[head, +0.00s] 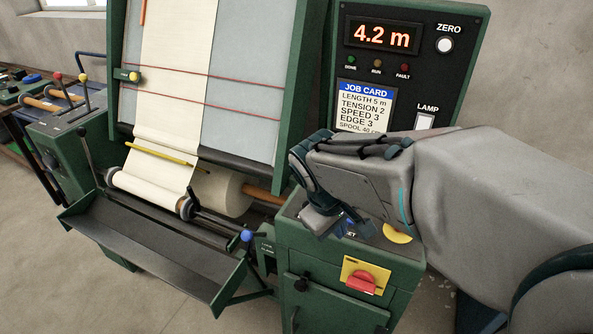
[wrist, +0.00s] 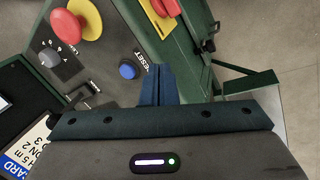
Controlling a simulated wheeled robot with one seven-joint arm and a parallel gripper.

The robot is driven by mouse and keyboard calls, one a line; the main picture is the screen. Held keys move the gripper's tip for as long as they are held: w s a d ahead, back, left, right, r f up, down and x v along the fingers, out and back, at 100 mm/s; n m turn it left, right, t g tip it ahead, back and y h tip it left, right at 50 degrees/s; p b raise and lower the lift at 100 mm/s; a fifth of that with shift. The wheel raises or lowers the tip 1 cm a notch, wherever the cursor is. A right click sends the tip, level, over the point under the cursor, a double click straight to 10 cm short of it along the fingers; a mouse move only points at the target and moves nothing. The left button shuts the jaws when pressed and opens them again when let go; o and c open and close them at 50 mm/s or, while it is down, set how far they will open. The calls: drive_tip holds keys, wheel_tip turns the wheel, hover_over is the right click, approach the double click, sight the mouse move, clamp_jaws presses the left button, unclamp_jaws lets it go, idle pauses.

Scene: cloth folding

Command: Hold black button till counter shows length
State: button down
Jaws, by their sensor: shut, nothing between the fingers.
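The counter (head: 383,34) in the head view reads 4.2 m in lit orange digits. The job card (head: 364,106) below it gives LENGTH 5 m. My gripper (head: 327,222) is over the top of the green control cabinet and hides part of it. In the wrist view my gripper (wrist: 158,72) has its blue fingers together, empty, their tips just right of the blue RESET button (wrist: 127,71). I cannot make out the black button in either view; the fingers may cover it. Whether the fingertips touch the panel, I cannot tell.
A red mushroom button (wrist: 84,19), a grey selector knob (wrist: 50,57) and a red switch on a yellow plate (head: 360,281) are close by. Cream cloth (head: 170,80) runs down the machine to a roller above a dark tray (head: 150,255).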

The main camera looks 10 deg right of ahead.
drive_tip(key=w+a+r+n+t+h+p, duration=0.1)
drive_tip(key=w+r+n+h+p, duration=0.1)
drive_tip(key=w+n, duration=0.3)
drive_tip(key=w+a+r+n+t+h+p, duration=0.1)
drive_tip(key=w+a+r+n+h+p, duration=0.1)
drive_tip(key=w, duration=0.7)
drive_tip(key=r+n, duration=0.1)
drive_tip(key=n, duration=0.1)
drive_tip(key=shift+n+t+h, duration=0.3)
drive_tip(key=shift+n+h, duration=0.1)
drive_tip(key=shift+f, duration=0.1)
wheel_tip(320, 180, down, 9)
drive_tip(key=b, duration=0.6)
drive_tip(key=shift+r+b, duration=0.2)
drive_tip(key=shift+b, duration=0.2)
drive_tip(key=shift+f, duration=0.1)
idle(0.3)
drive_tip(key=shift+f+b, duration=0.3)
drive_tip(key=shift+b, duration=0.15)
drive_tip(key=shift+f+b, duration=0.4)
drive_tip(key=shift+f, duration=0.05)
idle(3.2)
